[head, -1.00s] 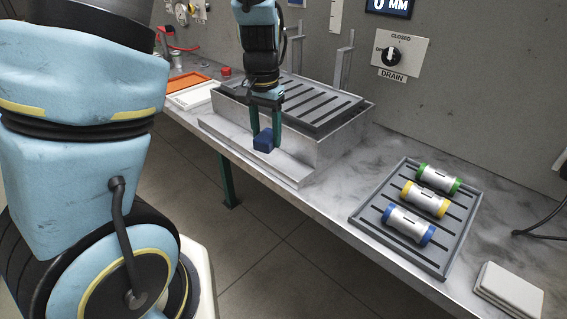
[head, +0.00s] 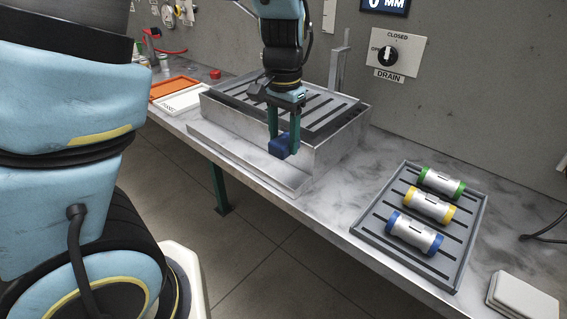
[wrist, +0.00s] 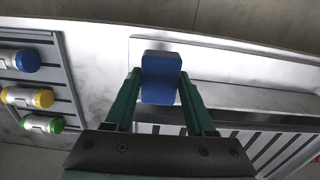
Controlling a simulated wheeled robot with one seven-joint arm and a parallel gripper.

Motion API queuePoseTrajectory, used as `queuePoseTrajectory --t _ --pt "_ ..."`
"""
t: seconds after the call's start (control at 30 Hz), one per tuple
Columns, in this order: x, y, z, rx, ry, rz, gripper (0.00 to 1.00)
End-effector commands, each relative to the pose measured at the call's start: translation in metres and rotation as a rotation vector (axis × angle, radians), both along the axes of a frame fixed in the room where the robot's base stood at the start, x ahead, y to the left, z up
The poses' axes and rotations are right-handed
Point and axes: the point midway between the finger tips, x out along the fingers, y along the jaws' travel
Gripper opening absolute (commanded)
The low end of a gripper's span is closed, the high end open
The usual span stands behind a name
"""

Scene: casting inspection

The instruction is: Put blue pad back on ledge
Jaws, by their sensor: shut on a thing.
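The blue pad (head: 281,146) is a small dark blue block held between the green fingers of my gripper (head: 284,135). In the wrist view the pad (wrist: 161,79) sits at the fingertips of my gripper (wrist: 161,88). The ledge (head: 240,155) is the low, pale strip along the front of the metal tank (head: 335,143). In the head view my gripper is over the ledge's right part, near the tank's front wall. I cannot tell whether the pad touches the ledge.
A slatted rack lies in the tank. A dark grey tray (head: 367,222) with several silver cylinders with coloured ends stands to the right. A white block (head: 522,297) lies front right. An orange tray (head: 172,88) and a white tray (head: 186,100) lie left. The drain knob (head: 387,55) is on the wall.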

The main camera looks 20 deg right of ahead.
Motion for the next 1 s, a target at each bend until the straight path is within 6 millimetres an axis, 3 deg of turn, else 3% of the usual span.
queuePoseTrajectory --t 0.47,1.0 --pt "0.000 0.001 -0.057 0.001 0.001 0.002 0.03" --pt "0.000 0.000 -0.068 -0.002 -0.001 0.000 0.03"
